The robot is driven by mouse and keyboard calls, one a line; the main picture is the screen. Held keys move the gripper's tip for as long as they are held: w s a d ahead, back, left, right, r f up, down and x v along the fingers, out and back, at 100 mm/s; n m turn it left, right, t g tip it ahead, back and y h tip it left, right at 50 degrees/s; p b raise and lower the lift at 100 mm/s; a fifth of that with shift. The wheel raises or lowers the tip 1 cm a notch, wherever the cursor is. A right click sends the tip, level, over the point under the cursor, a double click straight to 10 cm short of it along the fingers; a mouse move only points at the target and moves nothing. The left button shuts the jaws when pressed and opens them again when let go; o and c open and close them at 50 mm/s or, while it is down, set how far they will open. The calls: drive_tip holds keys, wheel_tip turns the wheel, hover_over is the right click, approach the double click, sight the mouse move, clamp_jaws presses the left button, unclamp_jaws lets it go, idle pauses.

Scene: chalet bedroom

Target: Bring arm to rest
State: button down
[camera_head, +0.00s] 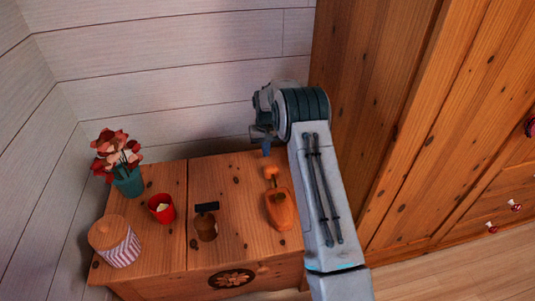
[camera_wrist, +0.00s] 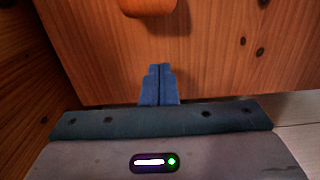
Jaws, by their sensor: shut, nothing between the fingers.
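My gripper (camera_wrist: 159,72) shows in the wrist view with its two blue fingers pressed together and nothing between them. In the head view my arm reaches up and forward over the right end of a wooden chest, and the gripper's end is mostly hidden behind the wrist; a bit of blue shows near the wrist's lower left. In the wrist view the fingers point toward a wooden surface, with a rounded orange object (camera_wrist: 148,6) cut off at the top edge.
On the chest (camera_head: 160,253) stand a flower pot (camera_head: 129,182), a red cup (camera_head: 161,209), a striped jar (camera_head: 121,248), a small brown item with a dark top (camera_head: 206,226) and an orange bottle-like object (camera_head: 279,208). A tall wooden wardrobe (camera_head: 375,90) stands close on my arm's right. Plank walls close off the back and left.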

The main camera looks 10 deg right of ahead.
drive_tip(key=s+r+t+p, duration=0.1)
drive_tip(key=s+r+p, duration=0.35)
drive_tip(key=r, duration=0.75)
drive_tip(key=s+r+p, duration=0.4)
drive_tip(key=s+r, duration=0.2)
drive_tip(key=r, duration=0.6)
drive_tip(key=s+r+t+p, duration=0.1)
drive_tip(key=s+r+p, duration=0.4)
drive_tip(key=r, duration=0.7)
drive_tip(key=s+r+p, duration=0.6)
drive_tip(key=s, duration=0.7)
drive_tip(key=s+r+t+p, duration=0.1)
drive_tip(key=s+r+p, duration=0.4)
drive_tip(key=s, duration=0.8)
drive_tip(key=shift+r+p, duration=0.35)
drive_tip(key=shift+r, duration=0.4)
